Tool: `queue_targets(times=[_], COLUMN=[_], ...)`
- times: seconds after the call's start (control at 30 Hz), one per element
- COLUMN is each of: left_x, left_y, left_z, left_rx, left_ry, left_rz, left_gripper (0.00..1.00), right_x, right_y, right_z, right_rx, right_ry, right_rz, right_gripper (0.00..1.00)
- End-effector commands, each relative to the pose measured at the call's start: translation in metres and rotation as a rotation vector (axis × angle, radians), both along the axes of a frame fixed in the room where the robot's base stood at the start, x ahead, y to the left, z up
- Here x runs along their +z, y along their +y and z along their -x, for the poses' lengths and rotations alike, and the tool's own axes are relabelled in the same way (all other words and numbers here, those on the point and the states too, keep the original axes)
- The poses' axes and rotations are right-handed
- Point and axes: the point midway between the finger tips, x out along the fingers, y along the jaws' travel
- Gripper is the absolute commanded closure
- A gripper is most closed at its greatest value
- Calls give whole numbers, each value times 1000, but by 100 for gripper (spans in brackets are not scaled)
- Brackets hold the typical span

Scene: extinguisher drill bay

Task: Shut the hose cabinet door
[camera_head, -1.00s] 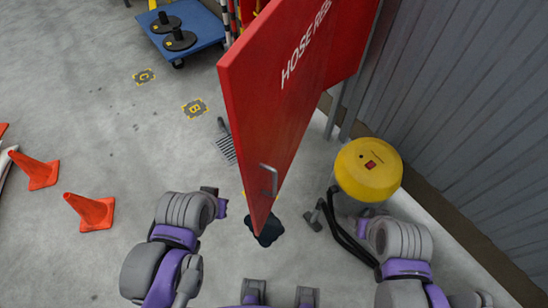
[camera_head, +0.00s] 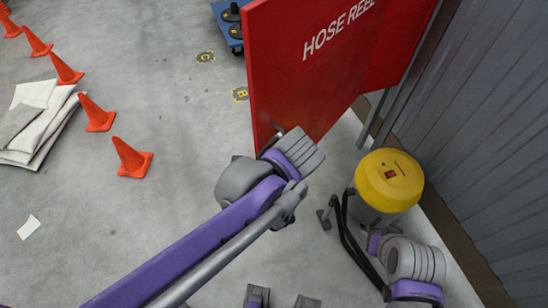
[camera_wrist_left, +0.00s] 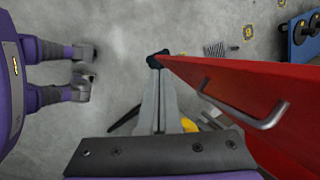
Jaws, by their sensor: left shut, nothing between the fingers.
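The red hose cabinet door (camera_head: 300,85) stands swung open, its face lettered "HOSE REEL". Its free edge points toward me. In the left wrist view the door (camera_wrist_left: 225,75) runs off to the right, with a metal bar handle (camera_wrist_left: 262,122) on its face. My left gripper (camera_wrist_left: 157,80) is shut and empty, just left of the door's free edge; I cannot tell whether it touches. In the head view my left forearm and wrist hide the fingers and the door's lower edge. My right wrist is at the lower right; its gripper (camera_head: 374,244) barely shows, fingers unclear.
A yellow drum-shaped unit (camera_head: 389,180) stands right of the door, with black tubing (camera_head: 352,237) beside it. A grey corrugated wall (camera_head: 480,130) bounds the right. Orange cones (camera_head: 131,158) and white sheets (camera_head: 45,120) lie left. A blue trolley (camera_head: 232,25) stands behind. Floor between cones and door is clear.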

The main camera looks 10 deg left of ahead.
Motion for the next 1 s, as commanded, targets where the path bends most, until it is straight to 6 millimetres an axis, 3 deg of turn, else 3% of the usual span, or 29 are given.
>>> queue_targets(times=[0.03, 0.2, 0.4, 0.63, 1.0], left_x=[10, 40, 56, 44, -11], left_y=[-21, -72, -104, -92, -42], left_z=[-12, -33, -39, -45, -68], left_rx=[-135, -470, -623, -632, -630], left_ry=[47, 193, 276, 286, 284], left_rz=[-91, -379, -539, -554, -552], left_gripper=[100, 100, 100, 100, 100], right_x=[1, 1, 1, 2, 3], right_y=[0, 0, 0, 0, 0], right_z=[-1, -1, -1, -1, -1], right_rx=[0, 0, 0, 0, 0], right_ry=[-1, -1, -1, -1, -2], right_rz=[0, 0, 0, 0, 0], right_gripper=[43, 43, 43, 43, 43])
